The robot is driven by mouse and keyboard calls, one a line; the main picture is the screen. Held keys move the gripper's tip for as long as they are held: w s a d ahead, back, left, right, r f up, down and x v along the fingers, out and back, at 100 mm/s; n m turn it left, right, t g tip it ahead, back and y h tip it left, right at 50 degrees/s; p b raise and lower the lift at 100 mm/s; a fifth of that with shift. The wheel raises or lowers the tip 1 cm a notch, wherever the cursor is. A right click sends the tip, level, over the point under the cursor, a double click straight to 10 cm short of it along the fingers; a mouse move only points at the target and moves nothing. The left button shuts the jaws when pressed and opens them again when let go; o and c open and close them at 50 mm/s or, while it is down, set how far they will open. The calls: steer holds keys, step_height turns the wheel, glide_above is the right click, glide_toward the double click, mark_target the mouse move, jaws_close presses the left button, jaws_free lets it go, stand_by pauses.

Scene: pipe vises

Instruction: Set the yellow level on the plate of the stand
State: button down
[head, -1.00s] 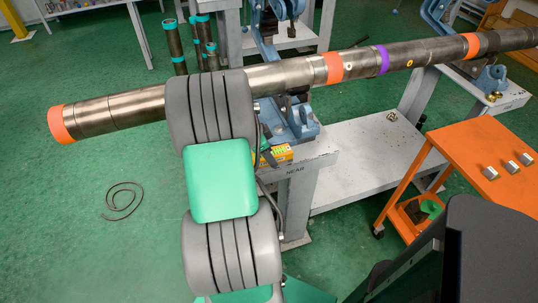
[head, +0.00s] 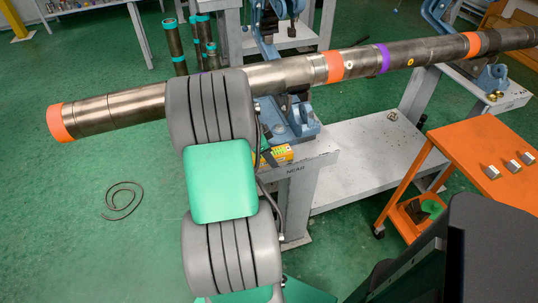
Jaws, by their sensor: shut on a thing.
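The yellow level (head: 279,155) shows just right of my arm's green link, at the near end of the grey stand's plate (head: 322,147). The stand carries the label NEAR and a blue vise. My gripper (head: 261,154) is mostly hidden behind my arm; only dark parts of it show at the level's left end, and it is shut on the level. The level's left part is hidden. I cannot tell whether the level touches the plate or hangs just above it.
A long steel pipe (head: 290,75) with orange and purple bands crosses above the plate, close to my arm. The blue vise (head: 300,122) stands behind the level. An orange cart (head: 478,155) is at the right, a coiled cable (head: 122,200) on the floor at left.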

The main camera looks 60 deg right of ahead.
steer(key=c, duration=0.7)
jaws_free()
steer(key=shift+r+p, duration=0.85)
steer(key=shift+r, duration=0.5)
steer(key=shift+r+p, duration=1.3)
steer(key=shift+r, duration=0.8)
